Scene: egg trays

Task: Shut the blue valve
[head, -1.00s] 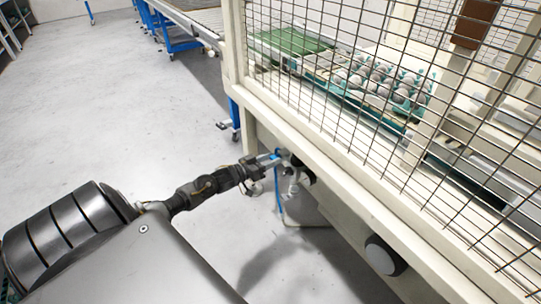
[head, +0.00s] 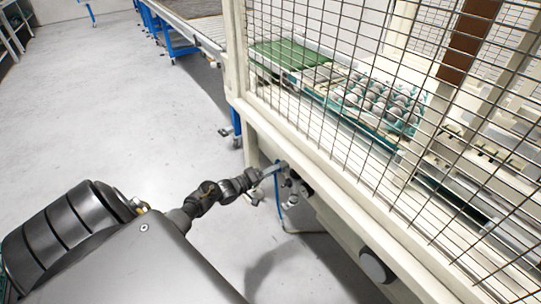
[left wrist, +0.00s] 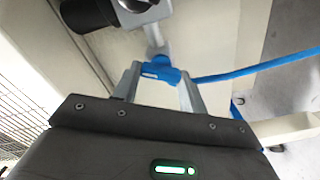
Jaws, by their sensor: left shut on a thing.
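The blue valve (left wrist: 160,73) shows in the left wrist view as a small blue handle below a grey metal fitting (left wrist: 143,12) on the machine's cream frame. My left gripper (left wrist: 158,78) has one finger on each side of the handle and is shut on it. In the head view my left gripper (head: 272,169) reaches the fitting at the side of the frame and largely hides the handle. A blue hose (left wrist: 245,67) runs off to the right from beside the handle. My right gripper is not in view.
A cream machine frame with wire mesh (head: 345,175) stands close on the right, with egg trays (head: 385,100) behind the mesh. A round black part (head: 376,265) sticks out from its lower beam. The grey floor (head: 120,110) on the left is mostly clear.

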